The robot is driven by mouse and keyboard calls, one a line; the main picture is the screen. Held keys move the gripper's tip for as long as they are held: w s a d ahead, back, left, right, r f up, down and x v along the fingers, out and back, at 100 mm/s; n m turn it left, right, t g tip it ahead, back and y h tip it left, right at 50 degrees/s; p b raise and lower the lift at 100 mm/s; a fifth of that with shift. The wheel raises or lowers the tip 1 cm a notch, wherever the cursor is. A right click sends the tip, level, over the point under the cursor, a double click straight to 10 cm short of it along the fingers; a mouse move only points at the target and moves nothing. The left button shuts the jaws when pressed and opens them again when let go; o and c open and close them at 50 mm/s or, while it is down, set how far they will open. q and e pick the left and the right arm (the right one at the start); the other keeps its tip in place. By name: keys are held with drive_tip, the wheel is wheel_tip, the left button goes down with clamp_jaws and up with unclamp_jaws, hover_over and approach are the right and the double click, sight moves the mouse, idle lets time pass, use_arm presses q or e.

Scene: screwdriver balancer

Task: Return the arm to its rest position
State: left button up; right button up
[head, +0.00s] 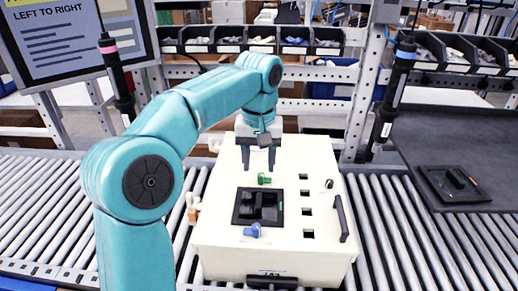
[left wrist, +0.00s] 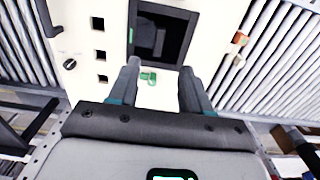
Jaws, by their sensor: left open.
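My left arm reaches in from the left of the head view, and my left gripper (head: 259,158) hangs over the far part of a cream box (head: 310,160). Its two fingers are apart with nothing between them in the head view. In the left wrist view the fingers (left wrist: 163,88) are also spread, with a green knob (left wrist: 148,77) on the box showing between them. The green knob (head: 264,179) lies just in front of the fingertips, apart from them. A blue knob (head: 252,230) sits nearer, beside a dark square recess (head: 235,210). My right gripper is in neither view.
The box stands on a roller conveyor (head: 400,230). Two hanging screwdrivers, one with a pink band (head: 112,75) and one with a blue band (head: 393,100), flank it. Shelf bins (head: 290,40) are behind. A dark tray (head: 455,183) lies right on a dark surface.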

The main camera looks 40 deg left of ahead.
use_arm(q)
wheel_tip(320, 180, up, 2)
drive_tip(key=shift+r, duration=0.15)
idle(0.6)
